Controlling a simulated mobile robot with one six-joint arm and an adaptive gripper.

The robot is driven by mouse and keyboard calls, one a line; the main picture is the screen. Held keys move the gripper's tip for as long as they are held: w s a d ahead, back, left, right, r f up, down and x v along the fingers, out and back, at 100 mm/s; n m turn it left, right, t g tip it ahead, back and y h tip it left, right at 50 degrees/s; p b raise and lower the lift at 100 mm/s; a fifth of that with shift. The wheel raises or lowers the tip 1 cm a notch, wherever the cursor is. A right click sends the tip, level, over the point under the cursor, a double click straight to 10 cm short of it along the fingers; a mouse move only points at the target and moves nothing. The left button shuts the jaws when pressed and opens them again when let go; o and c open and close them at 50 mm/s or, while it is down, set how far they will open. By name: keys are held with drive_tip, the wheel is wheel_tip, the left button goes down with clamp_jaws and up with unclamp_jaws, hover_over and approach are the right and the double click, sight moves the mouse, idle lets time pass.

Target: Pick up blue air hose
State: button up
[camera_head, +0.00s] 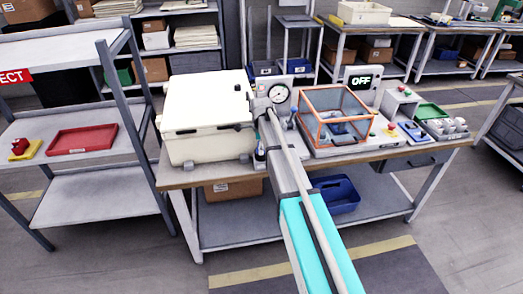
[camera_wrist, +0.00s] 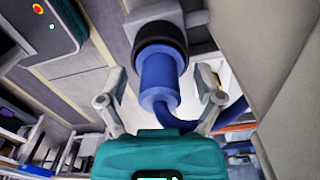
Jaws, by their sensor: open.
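The blue air hose (camera_wrist: 158,82) shows in the wrist view, with a thick blue end below a black collar (camera_wrist: 160,42). Its thinner part (camera_wrist: 232,113) curves off to the right. My gripper (camera_wrist: 159,77) is open, with one finger on each side of the hose end and visible gaps on both sides. The hose end appears between the fingers, but I cannot tell its exact depth relative to the fingertips. In the head view my arm reaches to the workbench (camera_head: 398,158), and it hides the gripper and most of the hose area.
A large cream case (camera_head: 208,118) stands left of my arm on the bench, close by. A pressure gauge (camera_head: 278,93) is just beyond the arm. An orange-framed clear box (camera_head: 335,112) is to the right. A shelf cart (camera_head: 88,186) stands at left.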

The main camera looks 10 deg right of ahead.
drive_tip(key=shift+c, duration=0.2)
clamp_jaws()
drive_tip(key=shift+r, duration=0.2)
wheel_tip(320, 180, up, 2)
drive_tip(key=p, duration=0.2)
drive_tip(key=shift+r+p, duration=0.1)
drive_tip(key=shift+p, duration=0.2)
drive_tip(key=s+d+r+p, duration=0.4)
drive_tip(key=s+r+p, duration=0.6)
drive_tip(key=s, duration=0.3)
drive_tip(key=shift+s+r, duration=0.2)
idle(0.3)
